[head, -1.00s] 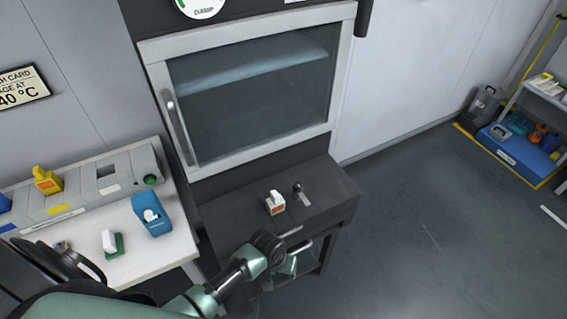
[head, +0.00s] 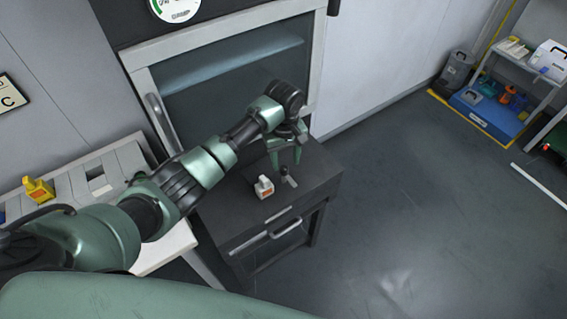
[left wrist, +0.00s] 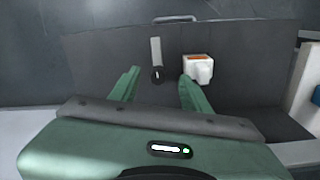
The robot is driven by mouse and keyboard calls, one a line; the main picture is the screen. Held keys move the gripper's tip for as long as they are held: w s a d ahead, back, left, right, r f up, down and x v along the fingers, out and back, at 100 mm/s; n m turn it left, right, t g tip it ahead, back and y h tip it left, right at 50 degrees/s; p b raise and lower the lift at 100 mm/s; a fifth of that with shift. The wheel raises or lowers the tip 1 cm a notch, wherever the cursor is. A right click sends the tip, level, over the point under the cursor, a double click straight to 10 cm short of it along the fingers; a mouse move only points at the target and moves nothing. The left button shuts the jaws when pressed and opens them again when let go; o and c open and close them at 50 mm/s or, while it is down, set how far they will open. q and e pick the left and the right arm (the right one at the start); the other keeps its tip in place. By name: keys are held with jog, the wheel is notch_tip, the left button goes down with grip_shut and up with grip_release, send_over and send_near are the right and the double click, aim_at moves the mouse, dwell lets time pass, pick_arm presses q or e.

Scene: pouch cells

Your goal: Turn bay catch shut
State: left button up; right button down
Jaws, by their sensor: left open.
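The catch, a small dark knob (head: 284,171) with a pale strip (head: 292,182) beside it, stands on the dark ledge below the glass-fronted bay (head: 225,90). My left gripper (head: 286,166) points down over the knob, its green fingers open and apart on either side. In the left wrist view the knob (left wrist: 157,75) shows between the open fingertips (left wrist: 160,75), with the pale strip (left wrist: 155,50) beyond it. I cannot tell whether the fingers touch it. My left arm hides part of the bay door. My right gripper is not in view.
A white and orange block (head: 264,187) stands on the ledge close to the left of my gripper; it also shows in the left wrist view (left wrist: 198,70). A handle (head: 270,236) sticks out of the ledge's front.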

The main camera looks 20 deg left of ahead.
aim_at(284, 167)
pick_arm(q)
jog(key=shift+w+a+r+n, duration=0.3)
jog(key=shift+w+r, duration=0.1)
jog(key=shift+r, duration=0.1)
jog(key=shift+w+a+r+n, duration=0.2)
jog(key=shift+w+a+r, duration=0.05)
jog(key=shift+w+r, duration=0.2)
notch_tip(284, 167, down, 8)
jog(key=shift+r+p, duration=0.2)
jog(key=shift+p, duration=0.3)
grip_shut()
